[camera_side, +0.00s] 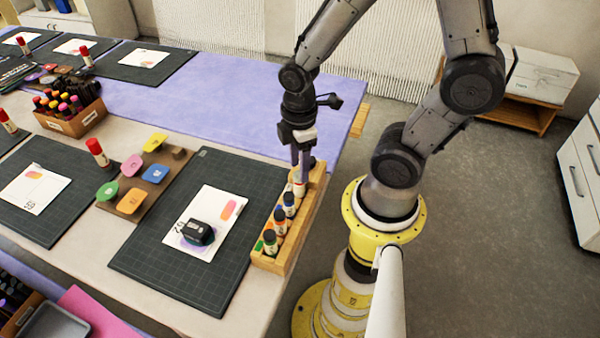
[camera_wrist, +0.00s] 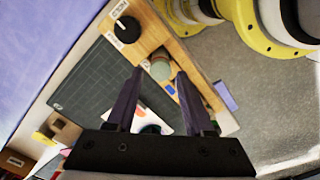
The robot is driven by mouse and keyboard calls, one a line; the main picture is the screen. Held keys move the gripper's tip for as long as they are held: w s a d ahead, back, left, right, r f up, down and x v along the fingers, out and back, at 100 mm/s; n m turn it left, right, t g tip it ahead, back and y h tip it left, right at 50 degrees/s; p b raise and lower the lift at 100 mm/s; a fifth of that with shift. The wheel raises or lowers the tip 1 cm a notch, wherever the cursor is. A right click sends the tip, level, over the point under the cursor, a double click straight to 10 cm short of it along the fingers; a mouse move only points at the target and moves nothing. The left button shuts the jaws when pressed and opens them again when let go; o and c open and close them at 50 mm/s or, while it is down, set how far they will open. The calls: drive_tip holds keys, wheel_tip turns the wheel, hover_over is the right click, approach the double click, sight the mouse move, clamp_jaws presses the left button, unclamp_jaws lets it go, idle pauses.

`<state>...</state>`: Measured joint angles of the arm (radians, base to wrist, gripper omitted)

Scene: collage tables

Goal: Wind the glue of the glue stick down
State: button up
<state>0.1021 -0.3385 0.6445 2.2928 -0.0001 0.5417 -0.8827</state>
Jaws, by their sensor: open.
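My gripper (camera_side: 300,176) points down over the far end of the wooden rack (camera_side: 301,232) at the table's right edge. Its fingers are apart in the wrist view (camera_wrist: 160,73). A pale round stick top (camera_wrist: 160,69) shows between the fingertips; in the side view its white body (camera_side: 299,188) is just below the fingers, partly hidden. It looks like an uncapped glue stick, but I cannot tell how far its glue stands out, nor whether the fingers touch it. A red-capped glue stick (camera_side: 97,152) stands upright on the table, left of the mat.
Several bottles with coloured caps, including a green one (camera_side: 270,242), stand in the rack. A black knob (camera_wrist: 127,30) is close to the round top. A cutting mat (camera_side: 150,262) holds a white card (camera_side: 212,205) with a black object (camera_side: 198,233) on it.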

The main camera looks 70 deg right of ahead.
drive_tip(key=shift+r, duration=2.3)
drive_tip(key=s+a+r+m+t, duration=0.2)
drive_tip(key=r+m+t, duration=0.3)
drive_tip(key=r+m, duration=0.4)
drive_tip(key=shift+s+r+t, duration=0.3)
drive_tip(key=shift+s+r, duration=0.25)
drive_tip(key=shift+r, duration=1.85)
